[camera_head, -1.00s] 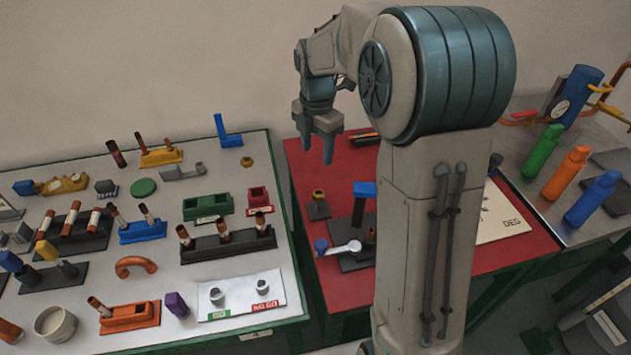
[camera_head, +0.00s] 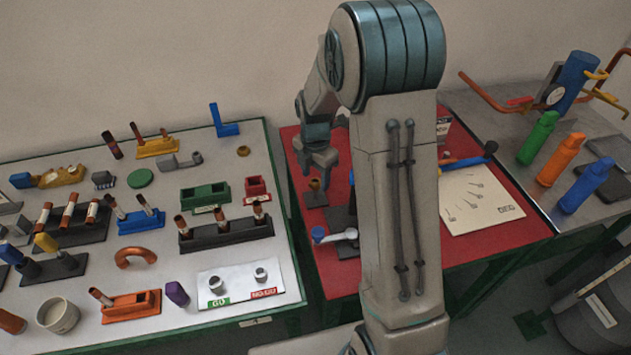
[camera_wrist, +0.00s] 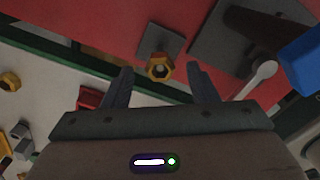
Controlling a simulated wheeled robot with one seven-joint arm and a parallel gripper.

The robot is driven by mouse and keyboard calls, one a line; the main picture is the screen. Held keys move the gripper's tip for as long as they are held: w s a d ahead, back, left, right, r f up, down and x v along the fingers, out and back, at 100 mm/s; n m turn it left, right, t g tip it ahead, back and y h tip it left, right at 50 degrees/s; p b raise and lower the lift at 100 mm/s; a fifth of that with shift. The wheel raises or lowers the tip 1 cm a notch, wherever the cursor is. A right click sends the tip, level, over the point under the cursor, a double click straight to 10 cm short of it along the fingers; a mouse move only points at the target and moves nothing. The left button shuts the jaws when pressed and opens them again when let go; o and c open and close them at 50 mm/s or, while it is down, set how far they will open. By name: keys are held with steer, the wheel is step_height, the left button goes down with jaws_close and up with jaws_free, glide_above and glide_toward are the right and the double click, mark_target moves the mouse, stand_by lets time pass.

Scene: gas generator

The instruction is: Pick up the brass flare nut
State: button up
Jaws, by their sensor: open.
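A brass nut (camera_wrist: 160,67) shows in the wrist view at a small grey plate on the red surface. It also shows in the head view (camera_head: 314,184), close below my gripper. My gripper (camera_wrist: 161,74) is open and empty, its two fingers on either side of the nut in the wrist view. In the head view my gripper (camera_head: 316,176) is over the left part of the red surface. I cannot tell the exact height gap. A second brass nut (camera_head: 243,151) lies on the pale table at left, also at the wrist view's left edge (camera_wrist: 10,82).
A dark fixture with a blue part and a grey wrench-like lever (camera_wrist: 262,76) stands right of the nut. The pale left table (camera_head: 160,225) holds several blocks and tubes. Green, orange and blue bottles (camera_head: 560,160) stand at far right.

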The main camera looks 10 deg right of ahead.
steer(key=shift+f, duration=0.55)
steer(key=c, duration=0.8)
steer(key=shift+o, duration=0.2)
steer(key=shift+r, duration=0.1)
